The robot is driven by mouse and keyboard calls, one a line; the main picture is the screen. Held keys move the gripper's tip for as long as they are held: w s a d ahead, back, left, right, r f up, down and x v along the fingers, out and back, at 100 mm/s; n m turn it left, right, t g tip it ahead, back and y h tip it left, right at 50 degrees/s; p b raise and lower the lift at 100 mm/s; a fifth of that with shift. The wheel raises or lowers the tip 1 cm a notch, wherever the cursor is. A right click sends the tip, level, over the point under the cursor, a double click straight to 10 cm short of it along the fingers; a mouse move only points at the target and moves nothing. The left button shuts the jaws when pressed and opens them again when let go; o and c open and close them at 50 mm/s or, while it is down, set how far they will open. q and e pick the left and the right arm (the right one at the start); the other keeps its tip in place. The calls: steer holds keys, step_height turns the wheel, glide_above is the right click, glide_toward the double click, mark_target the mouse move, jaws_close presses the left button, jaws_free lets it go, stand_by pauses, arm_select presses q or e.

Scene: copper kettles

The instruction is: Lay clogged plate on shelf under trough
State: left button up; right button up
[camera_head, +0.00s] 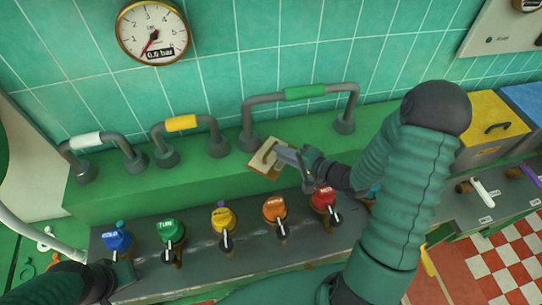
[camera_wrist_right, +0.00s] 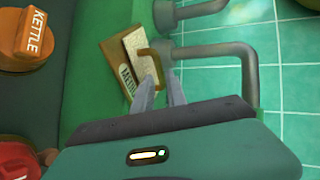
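A small pale plate (camera_head: 265,156) with a tan bracket handle lies on the green ledge (camera_head: 205,180) below the wall pipes. In the right wrist view the plate (camera_wrist_right: 135,40) overlaps a brown lettered board (camera_wrist_right: 118,72). My right gripper (camera_head: 283,153) is at the plate's right side. In the wrist view its two fingers (camera_wrist_right: 160,85) stand apart, with the end of the handle between them; contact is not clear. My left gripper (camera_head: 118,272) is low at the left, by the blue knob, its fingers unclear. I cannot make out a trough or a shelf under it.
Coloured knobs, including a red one (camera_head: 323,198) and an orange one (camera_head: 274,208), line the grey panel in front of the ledge. A green-sleeved pipe (camera_head: 305,93) and a yellow-sleeved pipe (camera_head: 181,123) rise behind the plate. A yellow box (camera_head: 490,125) stands at the right.

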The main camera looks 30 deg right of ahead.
mark_target(271, 148)
steer(key=shift+w+f, duration=0.2)
steer(key=shift+w, duration=0.25)
steer(key=x, duration=0.3)
steer(key=shift+w+a+f, duration=0.15)
steer(key=shift+w, duration=0.1)
steer(key=shift+w+a, duration=0.3)
steer(key=shift+a, duration=0.25)
steer(key=c, duration=0.3)
steer(key=shift+s+d, duration=0.15)
steer(key=shift+d, duration=0.35)
jaws_close()
steer(key=shift+a, duration=0.2)
